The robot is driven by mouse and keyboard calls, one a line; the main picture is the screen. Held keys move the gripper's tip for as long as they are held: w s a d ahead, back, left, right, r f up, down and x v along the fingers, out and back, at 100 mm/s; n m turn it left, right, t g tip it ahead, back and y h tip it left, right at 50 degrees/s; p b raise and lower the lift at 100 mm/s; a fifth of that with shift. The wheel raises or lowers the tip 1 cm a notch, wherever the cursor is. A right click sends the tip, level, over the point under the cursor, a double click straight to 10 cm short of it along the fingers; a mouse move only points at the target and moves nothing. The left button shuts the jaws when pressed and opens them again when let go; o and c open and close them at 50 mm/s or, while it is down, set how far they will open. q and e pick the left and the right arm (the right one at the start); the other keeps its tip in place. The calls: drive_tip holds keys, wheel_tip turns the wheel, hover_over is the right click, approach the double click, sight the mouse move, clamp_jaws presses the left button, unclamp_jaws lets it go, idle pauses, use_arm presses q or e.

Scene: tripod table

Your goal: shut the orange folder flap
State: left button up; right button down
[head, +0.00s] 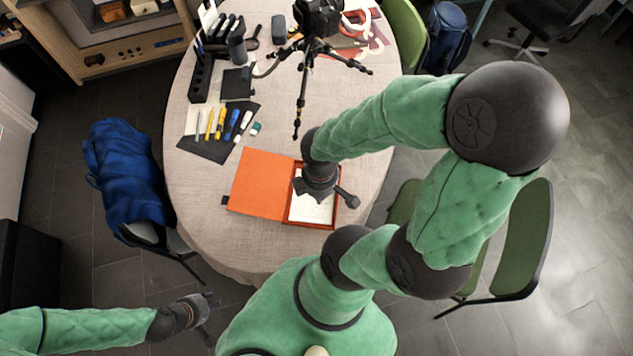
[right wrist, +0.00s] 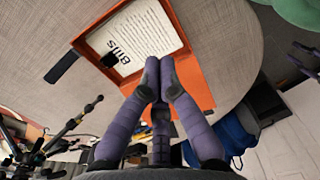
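The orange folder lies open on the table, its flap (head: 262,182) spread flat to the left in the head view. Its tray (head: 291,221) holds a white sheet (head: 309,210), which reads "Bills" in the right wrist view (right wrist: 130,38). The flap also shows there (right wrist: 196,84), right of the fingers. My right gripper (right wrist: 157,66) is above the folder, fingertips together with nothing seen between them. It hides part of the tray and hinge side in the head view; contact cannot be told. My left gripper (head: 209,312) is open and empty, off the table's front left.
A dark mat (head: 207,150) with pens and markers lies behind the flap. A black tripod (head: 303,85) with a camera stands farther back. A dark oblong thing (right wrist: 62,67) lies beside the tray. A chair with a blue jacket (head: 125,175) stands at left. Table left of the flap is clear.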

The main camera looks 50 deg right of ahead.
drive_tip(key=shift+s+d+f+b, duration=0.35)
drive_tip(key=shift+s+d+f, duration=0.15)
drive_tip(key=shift+s+f, duration=0.25)
drive_tip(key=shift+s, duration=0.1)
drive_tip(key=shift+s+d+f+b, duration=0.3)
drive_tip(key=shift+s+f+b, duration=0.1)
drive_tip(key=shift+f, duration=0.15)
drive_tip(key=shift+s+d+f+b, duration=0.3)
drive_tip(key=shift+s+f, duration=0.1)
drive_tip(key=shift+f, duration=0.15)
drive_tip(key=c, duration=1.5)
unclamp_jaws()
drive_tip(key=shift+r, duration=0.1)
